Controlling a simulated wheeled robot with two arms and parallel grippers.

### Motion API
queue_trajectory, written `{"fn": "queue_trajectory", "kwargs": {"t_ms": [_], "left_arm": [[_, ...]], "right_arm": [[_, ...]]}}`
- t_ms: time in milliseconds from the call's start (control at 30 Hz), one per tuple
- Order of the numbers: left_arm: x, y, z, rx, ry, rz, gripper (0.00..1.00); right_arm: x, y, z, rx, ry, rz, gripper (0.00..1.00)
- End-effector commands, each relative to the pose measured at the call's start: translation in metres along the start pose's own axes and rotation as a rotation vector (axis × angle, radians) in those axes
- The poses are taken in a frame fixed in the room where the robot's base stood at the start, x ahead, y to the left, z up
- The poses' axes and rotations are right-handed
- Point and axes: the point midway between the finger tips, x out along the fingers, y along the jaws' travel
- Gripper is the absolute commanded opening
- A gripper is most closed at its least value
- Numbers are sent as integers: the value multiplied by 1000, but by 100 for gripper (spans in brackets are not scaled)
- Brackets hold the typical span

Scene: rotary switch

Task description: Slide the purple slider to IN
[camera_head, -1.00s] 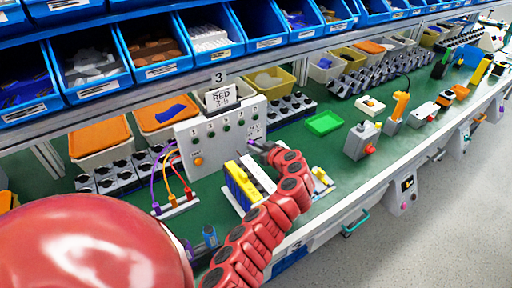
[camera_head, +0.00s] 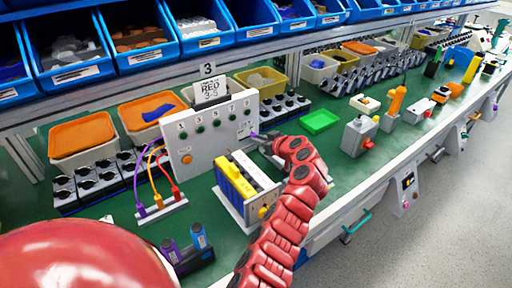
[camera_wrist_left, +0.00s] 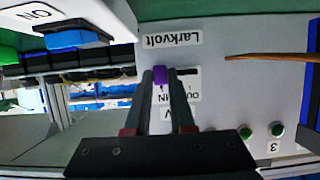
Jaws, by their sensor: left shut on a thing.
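A grey-white panel (camera_head: 210,133) stands upright on the green bench, with green knobs along its front. The purple slider (camera_wrist_left: 160,74) shows in the left wrist view between my left fingertips, which are shut on it. It sits by the upside-down IN label, and the dark slot (camera_wrist_left: 186,72) extends right above the OUT label. My left gripper (camera_head: 256,136) is at the panel's right end in the head view, where it mostly hides the slider. My right gripper is not in view.
Coloured cables (camera_head: 160,170) plug in at the left. Blue bins (camera_head: 67,72) hang above. A green tray (camera_head: 319,121) lies to the right.

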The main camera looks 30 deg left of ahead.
Motion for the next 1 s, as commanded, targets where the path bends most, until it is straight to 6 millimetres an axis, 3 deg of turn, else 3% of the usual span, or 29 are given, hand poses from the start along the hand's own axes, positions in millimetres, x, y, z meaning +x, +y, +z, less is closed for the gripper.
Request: {"fn": "queue_trajectory", "kwargs": {"t_ms": [233,267,433,767,1000], "left_arm": [[-2,3,-3,-1,4,9,0],[-2,3,-3,-1,4,9,23],[-2,3,-2,-1,3,9,52],[-3,2,-2,-1,2,6,52],[-25,2,-2,-2,5,9,52]], "right_arm": [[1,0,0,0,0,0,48],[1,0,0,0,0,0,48],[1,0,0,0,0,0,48],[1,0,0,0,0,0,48],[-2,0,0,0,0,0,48]]}}
